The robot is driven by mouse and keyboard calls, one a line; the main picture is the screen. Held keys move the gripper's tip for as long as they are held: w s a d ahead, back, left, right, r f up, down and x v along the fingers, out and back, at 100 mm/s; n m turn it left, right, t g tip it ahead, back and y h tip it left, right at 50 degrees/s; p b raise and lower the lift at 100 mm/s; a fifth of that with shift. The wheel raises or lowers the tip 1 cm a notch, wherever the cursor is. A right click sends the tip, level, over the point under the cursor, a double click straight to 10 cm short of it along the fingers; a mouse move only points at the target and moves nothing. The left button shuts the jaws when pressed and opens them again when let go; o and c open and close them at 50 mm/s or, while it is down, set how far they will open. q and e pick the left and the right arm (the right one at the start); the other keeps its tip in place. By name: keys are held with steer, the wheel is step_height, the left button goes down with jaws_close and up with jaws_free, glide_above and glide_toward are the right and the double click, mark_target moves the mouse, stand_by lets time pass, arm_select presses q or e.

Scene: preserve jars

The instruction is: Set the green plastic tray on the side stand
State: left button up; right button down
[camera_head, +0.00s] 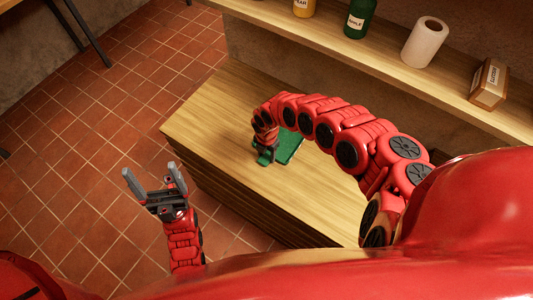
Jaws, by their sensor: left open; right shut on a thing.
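The green plastic tray (289,148) is on or just above the wooden counter, near the middle of the view; I cannot tell whether it touches the wood. My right gripper (266,158) is shut on the tray at its left side. My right arm and gripper hide part of the tray. My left gripper (155,180) is open and empty, over the tiled floor to the left of the counter. I cannot tell which piece of furniture is the side stand.
The wooden counter (215,110) is mostly bare. A shelf behind it holds a yellow bottle (303,7), a green bottle (359,19), a paper roll (425,42) and a small box (489,84). Dark furniture legs (88,32) stand at the upper left. The tiled floor is open.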

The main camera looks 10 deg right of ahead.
steer(key=shift+c, duration=1.3)
jaws_free()
steer(key=shift+f, duration=0.1)
